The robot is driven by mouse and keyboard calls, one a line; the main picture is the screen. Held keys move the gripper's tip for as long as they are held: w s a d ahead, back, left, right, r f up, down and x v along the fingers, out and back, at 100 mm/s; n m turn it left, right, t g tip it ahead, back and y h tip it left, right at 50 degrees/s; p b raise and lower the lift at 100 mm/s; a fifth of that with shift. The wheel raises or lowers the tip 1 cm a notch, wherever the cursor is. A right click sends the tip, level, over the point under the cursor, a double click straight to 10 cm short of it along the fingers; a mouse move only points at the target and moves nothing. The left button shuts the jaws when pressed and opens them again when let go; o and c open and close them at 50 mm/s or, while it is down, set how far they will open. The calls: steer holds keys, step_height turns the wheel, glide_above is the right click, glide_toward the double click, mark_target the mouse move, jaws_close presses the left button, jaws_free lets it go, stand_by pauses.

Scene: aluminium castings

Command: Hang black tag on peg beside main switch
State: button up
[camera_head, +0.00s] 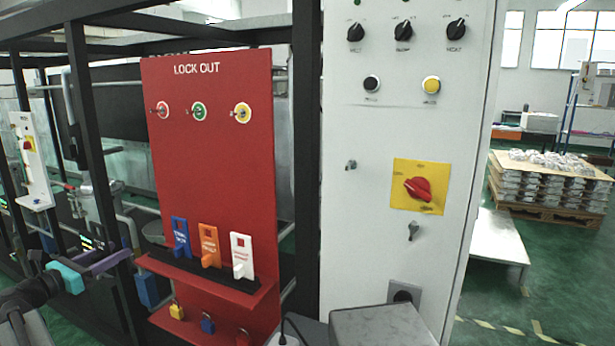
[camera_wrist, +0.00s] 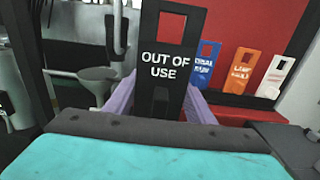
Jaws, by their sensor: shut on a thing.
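The black tag (camera_wrist: 166,80) reads "OUT OF USE" and has a rectangular hole near its top. It stands upright between the purple fingers of my gripper (camera_wrist: 160,100), which is shut on it. In the head view my gripper (camera_head: 112,263) is at the lower left, left of the red lockout board; the tag is hard to make out there against dark framing. The main switch (camera_head: 418,188) is a red rotary handle on a yellow plate on the pale cabinet. One small metal peg (camera_head: 350,165) sticks out left of it, another (camera_head: 413,231) below it.
The red lockout board (camera_head: 215,160) bears a shelf with blue (camera_head: 181,238), orange (camera_head: 209,246) and white (camera_head: 242,256) tags. A black post (camera_head: 307,150) separates board and cabinet (camera_head: 375,270). A grey box (camera_head: 383,328) stands in front, below a socket (camera_head: 404,293).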

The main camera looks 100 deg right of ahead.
stand_by(0.4)
steer(key=w+a+f+n+t+h, duration=0.2)
steer(key=w+a+f+n+t, duration=0.25)
steer(key=w+a, duration=0.95)
steer(key=w+a+f+n+t+h, duration=0.1)
steer(key=w+a+f+n+t, duration=0.35)
steer(key=w+a, duration=0.95)
steer(key=a+f+n+t+y, duration=0.1)
steer(key=a+f+t, duration=0.2)
steer(key=a, duration=1)
steer(key=a+f+n+t+y, duration=0.1)
steer(key=a+t, duration=0.4)
steer(key=a, duration=0.9)
steer(key=a+f+n+t+y, duration=0.1)
steer(key=a+f+n+t, duration=0.2)
steer(key=a, duration=1)
steer(key=shift+w+a+f+t+y, duration=0.25)
steer(key=shift+w+f+t+y, duration=0.2)
steer(key=shift+f, duration=0.45)
steer(key=shift+s, duration=0.15)
